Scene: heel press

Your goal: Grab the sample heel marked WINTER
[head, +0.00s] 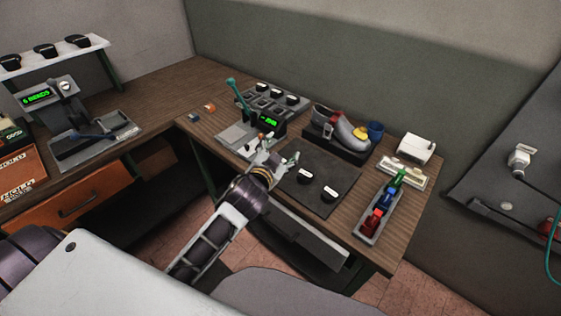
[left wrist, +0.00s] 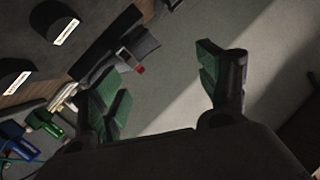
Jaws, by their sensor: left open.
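Two dark heels with white labels lie on the black mat (head: 322,160): one nearer the gripper (head: 305,174) and one to its lower right (head: 330,193). Two dark labelled heels also show at the upper left of the left wrist view, one higher (left wrist: 52,22) and one lower (left wrist: 14,76). The label words are too small or blurred to read, so I cannot tell which is WINTER. My left gripper (head: 279,149) is open and empty, above and left of the mat heels. Its green-padded fingers (left wrist: 162,88) have nothing between them. My right gripper is not in view.
A rack of dark heels (head: 270,97) stands behind a small press with a green lever (head: 237,95). More heels sit on a shelf (head: 48,54).

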